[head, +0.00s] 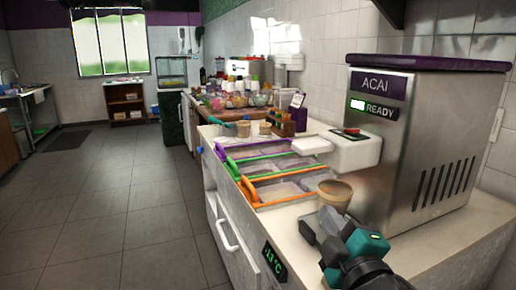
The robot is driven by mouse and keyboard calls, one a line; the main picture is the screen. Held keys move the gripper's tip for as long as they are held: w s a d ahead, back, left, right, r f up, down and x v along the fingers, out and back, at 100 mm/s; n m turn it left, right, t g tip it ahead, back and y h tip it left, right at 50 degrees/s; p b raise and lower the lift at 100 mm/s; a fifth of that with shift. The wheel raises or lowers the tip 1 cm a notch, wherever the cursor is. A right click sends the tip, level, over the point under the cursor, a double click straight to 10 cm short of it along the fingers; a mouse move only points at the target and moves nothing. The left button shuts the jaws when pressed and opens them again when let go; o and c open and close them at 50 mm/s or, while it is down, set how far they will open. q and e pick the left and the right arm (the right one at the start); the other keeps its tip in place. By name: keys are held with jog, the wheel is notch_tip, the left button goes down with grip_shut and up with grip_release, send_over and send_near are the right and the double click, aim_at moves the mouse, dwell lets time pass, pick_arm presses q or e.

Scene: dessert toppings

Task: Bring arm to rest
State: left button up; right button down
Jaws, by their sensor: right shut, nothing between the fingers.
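My right gripper (320,225) shows at the bottom right, dark with teal parts on the wrist behind it. It is shut and empty, over the front part of the pale counter (424,236). A tan cup (335,196) stands upright on the counter just beyond the gripper's tips. I cannot tell whether the gripper touches it. My left gripper is not in view.
A steel acai machine (417,137) stands at the right. Topping bins with orange (276,205), green and purple edges lie left of the cup. Two small cups, bottles and bowls stand farther back. The floor (100,215) at left is clear.

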jog(key=s+d+f+m+g+h, duration=0.25)
jog(key=s+f+m+g, duration=0.2)
jog(key=f, duration=0.35)
jog(key=s+d+f+m+g+h, duration=0.1)
jog(key=s+d+f+m+g, duration=0.3)
jog(key=f, duration=0.4)
jog(key=s+d+f+m+g, duration=0.15)
jog(key=s+f+g, duration=0.3)
jog(key=s, duration=0.45)
jog(key=s+f+m+g, duration=0.3)
jog(key=s+f, duration=0.2)
jog(key=s, duration=0.4)
jog(key=w+a+f+t+y+p, duration=0.2)
jog(key=w+f+t, duration=0.3)
jog(key=w+t, duration=0.3)
jog(key=shift+w+a+f+p, duration=0.35)
jog(key=shift+a+p, duration=0.05)
jog(key=shift+a, duration=0.05)
jog(key=shift+y, duration=0.25)
